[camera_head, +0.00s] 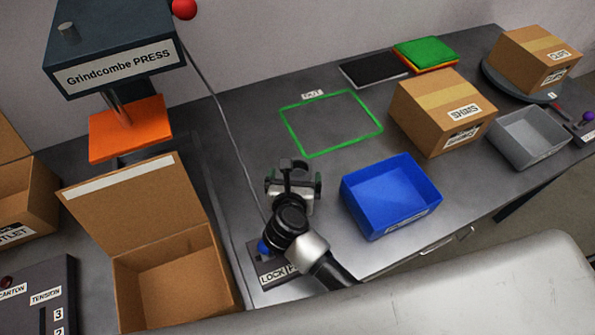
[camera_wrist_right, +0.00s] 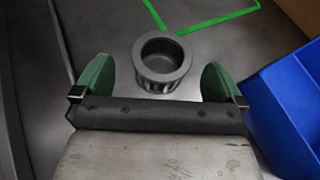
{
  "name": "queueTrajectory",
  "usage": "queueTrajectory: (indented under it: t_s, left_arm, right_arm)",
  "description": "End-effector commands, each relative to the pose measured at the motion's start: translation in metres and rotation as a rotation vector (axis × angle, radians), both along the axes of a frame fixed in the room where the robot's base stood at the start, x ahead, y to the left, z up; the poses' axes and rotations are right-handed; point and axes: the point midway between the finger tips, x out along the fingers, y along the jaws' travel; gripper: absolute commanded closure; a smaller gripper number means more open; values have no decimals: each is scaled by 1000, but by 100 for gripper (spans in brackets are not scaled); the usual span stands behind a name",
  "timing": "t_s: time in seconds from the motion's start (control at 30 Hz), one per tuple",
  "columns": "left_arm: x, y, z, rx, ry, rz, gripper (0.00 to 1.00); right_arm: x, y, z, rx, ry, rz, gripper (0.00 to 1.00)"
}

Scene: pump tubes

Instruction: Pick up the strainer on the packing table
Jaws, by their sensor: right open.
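The strainer (camera_wrist_right: 162,60) is a dark grey round cup with an open top and slots around its lower side. It stands upright on the grey packing table (camera_head: 240,115). My right gripper (camera_wrist_right: 158,80) is open, with its green-padded fingers apart, one to each side of the strainer's near side. The strainer lies just beyond the fingertips' line and is not gripped. In the head view my right gripper (camera_head: 293,182) is over the table, left of the blue bin, and largely hides the strainer. My left gripper is not in view.
A blue bin (camera_head: 364,220) stands close to the right of my right gripper. A green outlined area (camera_head: 309,154) behind is empty. A closed carton (camera_head: 425,112) and a grey bin (camera_head: 540,155) are farther right. An open carton (camera_head: 135,215) and an orange-plated press (camera_head: 120,80) stand left.

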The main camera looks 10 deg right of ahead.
Motion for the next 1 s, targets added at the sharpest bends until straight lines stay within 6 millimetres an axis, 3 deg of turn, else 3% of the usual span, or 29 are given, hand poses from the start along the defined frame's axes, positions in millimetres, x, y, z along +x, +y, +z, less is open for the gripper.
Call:
queueTrajectory:
  t_s: [0.27, 0.57, 0.9, 1.0]
  left_arm:
    - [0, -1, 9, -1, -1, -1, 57]
    - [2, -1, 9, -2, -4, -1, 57]
    - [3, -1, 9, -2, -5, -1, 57]
    - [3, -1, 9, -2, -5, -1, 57]
  right_arm:
    - [32, -14, -17, -3, -2, 0, 0]
    - [35, -15, -20, -1, -1, 0, 0]
    - [35, -15, -20, -1, -1, 0, 52]
    - [35, -15, -20, -1, -2, 0, 53]
